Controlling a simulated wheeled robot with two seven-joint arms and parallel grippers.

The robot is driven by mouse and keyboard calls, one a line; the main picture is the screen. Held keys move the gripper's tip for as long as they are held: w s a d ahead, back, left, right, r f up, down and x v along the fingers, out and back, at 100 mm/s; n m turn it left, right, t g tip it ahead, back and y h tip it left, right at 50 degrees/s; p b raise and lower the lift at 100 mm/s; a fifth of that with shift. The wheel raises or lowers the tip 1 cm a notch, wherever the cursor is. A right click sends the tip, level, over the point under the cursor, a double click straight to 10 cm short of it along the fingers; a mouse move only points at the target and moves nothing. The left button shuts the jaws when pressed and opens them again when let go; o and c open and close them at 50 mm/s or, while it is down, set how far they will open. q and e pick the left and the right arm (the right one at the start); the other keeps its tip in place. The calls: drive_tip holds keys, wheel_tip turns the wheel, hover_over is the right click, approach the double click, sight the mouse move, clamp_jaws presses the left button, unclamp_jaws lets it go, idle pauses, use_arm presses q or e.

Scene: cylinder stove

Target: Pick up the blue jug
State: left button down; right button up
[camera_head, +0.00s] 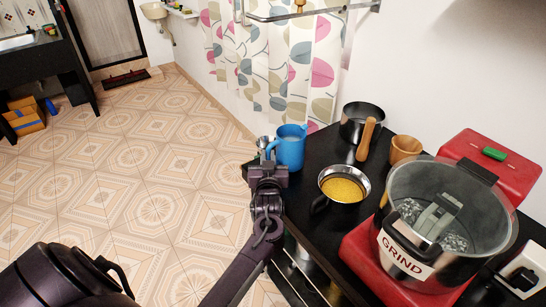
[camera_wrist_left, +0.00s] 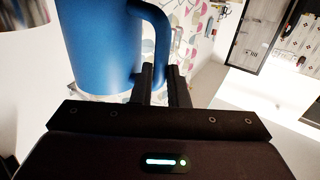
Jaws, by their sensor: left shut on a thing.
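The blue jug (camera_head: 290,150) is at the far left corner of the black counter (camera_head: 309,189). It stands about upright, and I cannot tell whether its base touches the counter. My left gripper (camera_head: 266,160) is at the jug's left side, shut on its handle. In the left wrist view the jug (camera_wrist_left: 102,45) fills the upper left, and its handle runs down to the closed fingers of my left gripper (camera_wrist_left: 162,80). My right gripper does not show.
On the counter are a steel cup with yellow contents (camera_head: 343,187), a dark pot (camera_head: 360,122) with a wooden handle, a wooden cup (camera_head: 405,149) and a red grinder (camera_head: 375,258) with a clear bowl. A patterned curtain (camera_head: 300,75) hangs behind. The tiled floor at left is clear.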

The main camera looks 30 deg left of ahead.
use_arm(q)
wheel_tip(320, 180, up, 20)
drive_tip(key=shift+b, duration=0.4)
drive_tip(key=shift+r, duration=0.1)
